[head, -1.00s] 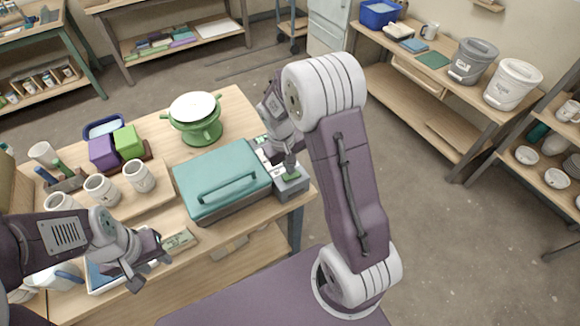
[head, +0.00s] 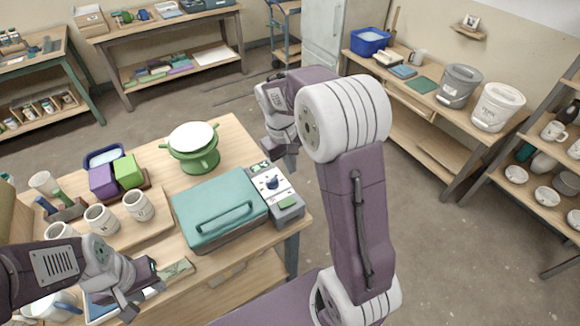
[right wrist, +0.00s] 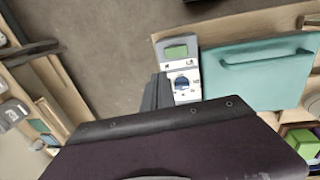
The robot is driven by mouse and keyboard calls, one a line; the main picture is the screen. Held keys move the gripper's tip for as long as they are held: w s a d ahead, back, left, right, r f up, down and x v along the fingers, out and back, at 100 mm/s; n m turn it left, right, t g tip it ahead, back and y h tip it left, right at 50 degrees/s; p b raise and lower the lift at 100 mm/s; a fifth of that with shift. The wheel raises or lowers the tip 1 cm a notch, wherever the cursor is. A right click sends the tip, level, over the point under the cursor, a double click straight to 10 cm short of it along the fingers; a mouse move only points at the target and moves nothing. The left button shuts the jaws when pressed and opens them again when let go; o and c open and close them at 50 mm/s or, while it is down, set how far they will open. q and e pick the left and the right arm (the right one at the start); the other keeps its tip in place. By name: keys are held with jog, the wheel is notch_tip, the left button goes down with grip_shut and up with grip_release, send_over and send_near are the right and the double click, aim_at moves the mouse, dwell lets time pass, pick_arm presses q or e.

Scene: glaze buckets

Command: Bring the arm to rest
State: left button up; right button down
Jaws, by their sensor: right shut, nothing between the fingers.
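My right arm rises across the middle of the head view and bends over at a white-banded elbow. Its gripper (head: 284,152) hangs beside the far right corner of the worktable, behind the grey control box, shut and empty. In the right wrist view its dark fingers (right wrist: 158,92) are together, next to the control box (right wrist: 182,75) in the picture. My left gripper (head: 142,292) is over the near left part of the table, its two fingers apart, with nothing seen between them.
The control box (head: 287,207) with a dark knob adjoins a teal lidded case (head: 220,205). A green stand (head: 194,155), mugs (head: 138,205) and coloured blocks occupy the worktable (head: 232,132). Two buckets (head: 497,107) stand on the right-hand bench. Floor beyond the table's right edge is clear.

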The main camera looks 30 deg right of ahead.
jog(key=shift+a, duration=0.1)
jog(key=s+a+f+y, duration=0.1)
jog(key=s+a+f, duration=0.2)
jog(key=s, duration=0.4)
jog(key=s+a+f+m+t+y, duration=0.1)
jog(key=s+a+f, duration=0.2)
jog(key=s, duration=0.3)
jog(key=shift+s+a, duration=0.35)
jog(key=shift+a, duration=0.25)
jog(key=shift+s+r, duration=0.1)
jog(key=shift+s, duration=0.05)
dwell(0.6)
